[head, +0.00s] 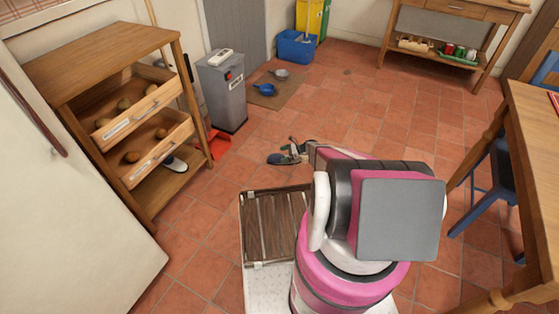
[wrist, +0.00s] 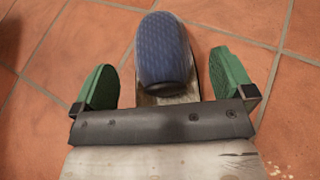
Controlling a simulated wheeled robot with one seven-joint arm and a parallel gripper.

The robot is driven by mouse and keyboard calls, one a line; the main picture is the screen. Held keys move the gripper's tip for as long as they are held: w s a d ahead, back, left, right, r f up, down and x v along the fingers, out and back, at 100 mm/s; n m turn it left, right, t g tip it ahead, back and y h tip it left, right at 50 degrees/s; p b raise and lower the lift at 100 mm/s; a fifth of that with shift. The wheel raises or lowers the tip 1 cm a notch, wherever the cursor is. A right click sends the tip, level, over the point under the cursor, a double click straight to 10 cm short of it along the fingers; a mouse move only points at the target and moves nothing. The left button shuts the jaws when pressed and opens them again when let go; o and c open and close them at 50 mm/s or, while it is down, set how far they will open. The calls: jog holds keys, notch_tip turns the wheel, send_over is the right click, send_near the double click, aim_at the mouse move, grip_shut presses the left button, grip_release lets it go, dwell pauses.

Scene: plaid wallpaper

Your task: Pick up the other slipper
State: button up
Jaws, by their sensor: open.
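A blue slipper (wrist: 166,50) with a textured top lies on the tile floor in the wrist view. In the head view the slipper (head: 277,159) is partly covered by my arm. My gripper (wrist: 168,78) is open, with one green finger on each side of the slipper and a gap on both sides. In the head view my gripper (head: 294,150) is low at the slipper, near the floor. Another shoe-like thing (head: 176,164), dark and white, lies on the bottom shelf of the wooden unit; I cannot tell exactly what it is.
The wooden drawer unit (head: 110,46) stands at the left, with a red dustpan (head: 216,143) beside it. A grey bin (head: 224,95) and a mat (head: 277,97) with blue and grey bowls lie beyond. A table (head: 537,130) and blue chair (head: 487,190) are at the right. The middle floor is clear.

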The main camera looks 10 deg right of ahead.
aim_at(282, 155)
jog(key=shift+x, duration=1.55)
jog(key=c, duration=1.1)
jog(key=shift+o, duration=0.2)
